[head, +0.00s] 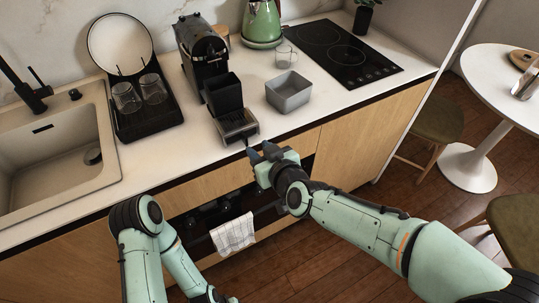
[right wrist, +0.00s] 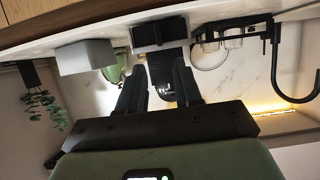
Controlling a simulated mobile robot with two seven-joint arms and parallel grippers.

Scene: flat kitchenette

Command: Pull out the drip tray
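The drip tray (head: 238,126) is the dark, grey-topped piece at the front foot of the black coffee machine (head: 201,50), near the counter's front edge. A black open container (head: 224,94) stands just behind it. My right gripper (head: 261,153) is in front of the counter edge, just short of the tray. Its fingers are apart with nothing between them. In the right wrist view, which looks upside down, the open fingers (right wrist: 160,88) point toward the tray's dark front (right wrist: 160,34), apart from it. My left arm shows at the bottom, but its gripper is out of the picture.
A grey square bin (head: 289,92) stands right of the tray, with a glass (head: 286,55) and green kettle (head: 262,24) behind. A black dish rack (head: 147,115) and sink (head: 55,150) are at left. A towel (head: 233,234) hangs on the front below.

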